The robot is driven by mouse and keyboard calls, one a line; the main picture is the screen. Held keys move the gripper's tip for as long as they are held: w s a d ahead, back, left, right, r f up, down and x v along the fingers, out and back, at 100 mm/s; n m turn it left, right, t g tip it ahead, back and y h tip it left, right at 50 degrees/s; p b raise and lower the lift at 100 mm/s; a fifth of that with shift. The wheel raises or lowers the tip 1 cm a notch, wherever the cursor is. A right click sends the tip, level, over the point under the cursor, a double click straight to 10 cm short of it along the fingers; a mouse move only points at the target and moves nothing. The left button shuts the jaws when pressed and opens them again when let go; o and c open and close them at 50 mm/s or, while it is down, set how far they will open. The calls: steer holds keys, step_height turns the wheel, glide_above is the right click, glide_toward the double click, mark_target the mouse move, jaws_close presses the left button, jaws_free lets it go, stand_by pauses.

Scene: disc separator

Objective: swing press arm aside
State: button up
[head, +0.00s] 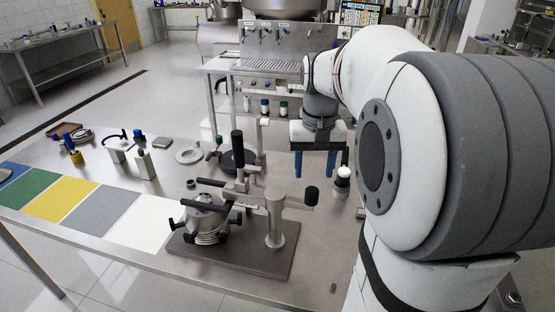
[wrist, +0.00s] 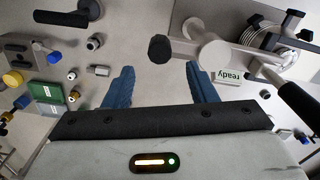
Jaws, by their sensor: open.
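The press arm (head: 292,196) is a grey metal bar on an upright post (head: 275,225), with a black knob (head: 312,195) at its right end. Its left part reaches over the round metal bowl (head: 207,222) with black clamps. My gripper (head: 315,175) is open and empty, with blue fingers pointing down, behind and above the knob. In the wrist view, the knob (wrist: 161,48) shows beyond the fingertips, in line with the gap between the fingers (wrist: 160,72). It is apart from both. The bowl (wrist: 272,32) is at upper right there.
A black upright handle (head: 237,147) stands behind the bowl. A "ready" sign (wrist: 235,76) lies near my right finger in the wrist view. A white jar with a black cap (head: 343,179) stands right of the gripper. Coloured mats (head: 60,198) and small parts lie at left.

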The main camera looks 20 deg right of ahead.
mark_target(312, 190)
step_height(312, 190, down, 8)
steer(key=shift+r+p, duration=0.2)
steer(key=shift+p, duration=0.1)
steer(key=shift+c, duration=0.4)
